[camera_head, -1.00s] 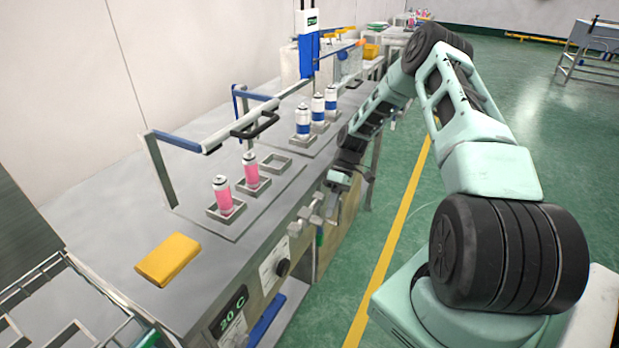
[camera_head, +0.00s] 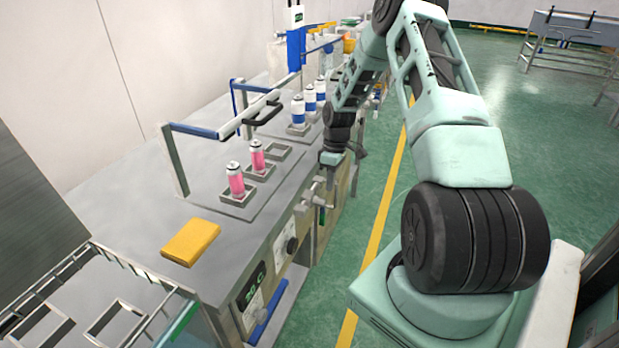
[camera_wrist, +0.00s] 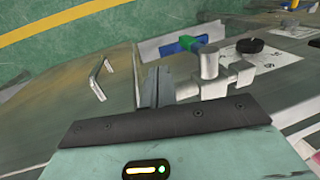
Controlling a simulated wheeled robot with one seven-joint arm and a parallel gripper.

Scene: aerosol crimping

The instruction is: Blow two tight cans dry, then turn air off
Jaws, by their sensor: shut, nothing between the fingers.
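Two pink cans stand in square holders on the bench, a front one (camera_head: 236,182) and one behind it (camera_head: 257,158). My gripper (camera_head: 328,186) is shut and empty at the bench's front edge, beside the grey valve fittings (camera_head: 309,197). In the wrist view, its grey fingers (camera_wrist: 157,86) are close to the fittings (camera_wrist: 210,65); I cannot tell if they touch. A blue and green handle (camera_wrist: 186,45) lies just beyond.
Blue-and-white cans (camera_head: 298,111) stand farther along the bench. A yellow block (camera_head: 190,242) lies near the front, by a wire rack (camera_head: 120,268). A black knob (camera_head: 292,244) and a display (camera_head: 251,285) are on the bench front. Open green floor lies to the right.

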